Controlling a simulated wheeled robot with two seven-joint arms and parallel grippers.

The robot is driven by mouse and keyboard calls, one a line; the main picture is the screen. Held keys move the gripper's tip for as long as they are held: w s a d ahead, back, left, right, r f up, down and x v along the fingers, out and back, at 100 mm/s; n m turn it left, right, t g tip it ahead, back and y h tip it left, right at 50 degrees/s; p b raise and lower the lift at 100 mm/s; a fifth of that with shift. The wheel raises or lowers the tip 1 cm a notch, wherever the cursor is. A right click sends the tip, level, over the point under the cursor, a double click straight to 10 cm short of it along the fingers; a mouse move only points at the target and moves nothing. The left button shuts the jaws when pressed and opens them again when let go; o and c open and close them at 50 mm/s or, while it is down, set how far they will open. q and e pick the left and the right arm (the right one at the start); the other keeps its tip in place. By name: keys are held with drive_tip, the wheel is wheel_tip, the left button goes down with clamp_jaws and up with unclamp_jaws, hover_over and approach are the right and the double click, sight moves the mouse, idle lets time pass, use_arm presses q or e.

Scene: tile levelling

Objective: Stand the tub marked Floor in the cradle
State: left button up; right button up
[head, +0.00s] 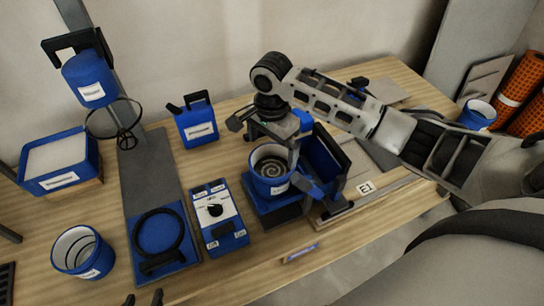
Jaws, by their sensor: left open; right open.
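A blue tub with a pale label and a grey spiral inside (270,170) stands upright on a dark and blue block (273,208) right of centre. Another blue tub (82,252), open and pale inside, stands upright at the front left. The label words are too small to read, so I cannot tell which is Floor. A blue base with a black ring (158,238), seemingly the cradle, lies empty in the front middle-left. My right gripper (270,128) is open just above and behind the spiral tub. My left gripper (143,299) shows only fingertips at the bottom edge, open and empty.
A control box with a dial (215,215) lies between the ring base and the block. A hanging blue container (88,75), a jug (197,122) and a blue tray (60,160) are further back. A third tub (477,114) stands far right. The front right table strip is mostly clear.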

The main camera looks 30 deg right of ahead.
wheel_tip(320, 180, up, 3)
drive_tip(key=shift+r, duration=0.2)
idle(0.4)
